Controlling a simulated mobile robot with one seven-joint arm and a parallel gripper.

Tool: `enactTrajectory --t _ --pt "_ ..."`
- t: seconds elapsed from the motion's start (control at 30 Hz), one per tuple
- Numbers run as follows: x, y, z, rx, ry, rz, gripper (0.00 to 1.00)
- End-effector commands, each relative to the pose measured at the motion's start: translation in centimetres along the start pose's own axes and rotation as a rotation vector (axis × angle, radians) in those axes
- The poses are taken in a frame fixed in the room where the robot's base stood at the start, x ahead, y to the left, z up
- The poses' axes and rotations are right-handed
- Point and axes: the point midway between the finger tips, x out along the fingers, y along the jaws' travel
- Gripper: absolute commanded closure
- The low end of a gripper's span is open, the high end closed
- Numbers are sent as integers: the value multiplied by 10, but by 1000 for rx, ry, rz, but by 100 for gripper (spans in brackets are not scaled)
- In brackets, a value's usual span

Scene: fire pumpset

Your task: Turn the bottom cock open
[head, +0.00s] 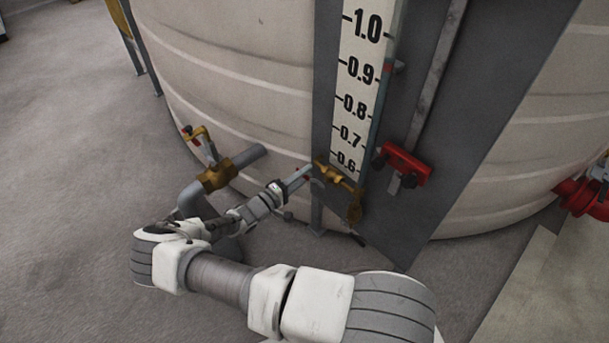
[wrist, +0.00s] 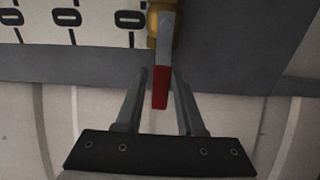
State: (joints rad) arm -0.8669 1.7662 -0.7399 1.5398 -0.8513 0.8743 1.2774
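The bottom cock (head: 338,176) is a brass valve at the foot of the level gauge, on the tank's grey plate. In the wrist view its brass body (wrist: 155,22) is at the top, and its grey lever with a red end (wrist: 160,88) points toward my gripper. My gripper (head: 302,174) is just left of the cock. In the wrist view my gripper (wrist: 161,75) is open, with one finger on each side of the lever. A gap seems to show on both sides; contact cannot be told for certain.
The gauge board (head: 358,85) with black numbers rises above the cock. A red clamp-like fitting (head: 405,163) sits to its right. A second brass valve (head: 216,176) with a yellow handle is on a pipe at left. The tank (head: 235,75) curves behind; open floor lies at left.

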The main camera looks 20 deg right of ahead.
Motion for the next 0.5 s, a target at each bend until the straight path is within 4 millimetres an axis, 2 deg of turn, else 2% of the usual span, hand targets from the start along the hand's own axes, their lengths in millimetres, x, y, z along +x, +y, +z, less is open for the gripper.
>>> enactTrajectory --t 0.03,0.07,0.37,0.5 --pt "0 0 0 -1 0 0 51" --pt "0 0 0 -1 0 0 46" --pt "-1 0 0 -3 0 0 46" --pt "-12 0 0 -2 1 -1 46"
